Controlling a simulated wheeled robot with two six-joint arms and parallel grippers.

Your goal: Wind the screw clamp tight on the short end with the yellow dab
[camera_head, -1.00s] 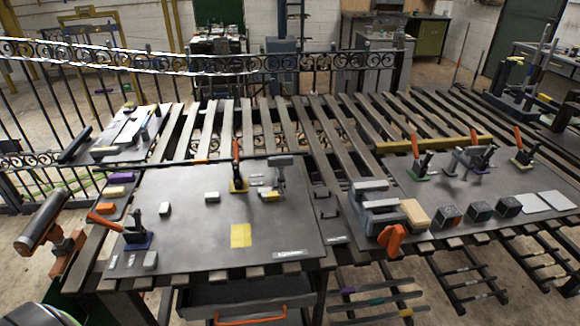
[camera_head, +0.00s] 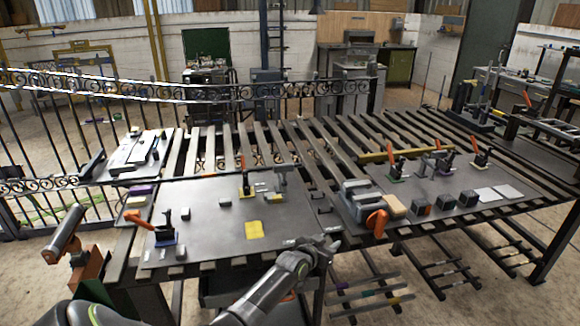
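A grey upright clamp-like piece (camera_head: 281,180) stands at the back of the left dark plate (camera_head: 205,240). A small yellow mark (camera_head: 274,196) shows at its foot; I cannot tell whether this is the dab on the short end. Grey clamp frames (camera_head: 362,196) with an orange knob (camera_head: 376,222) lie on the left of the right dark plate (camera_head: 440,185). My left gripper (camera_head: 328,243) is at the front right corner of the left plate, apart from both clamps. Its fingers are too small to tell open from shut. My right gripper is not in view.
Orange-handled toggle clamps stand on the left plate (camera_head: 163,235) and the right plate (camera_head: 396,172). A yellow square (camera_head: 254,230) lies on the left plate. Dark blocks (camera_head: 444,204) and a wooden block (camera_head: 394,207) line the right plate's front. A scroll railing (camera_head: 200,95) runs behind.

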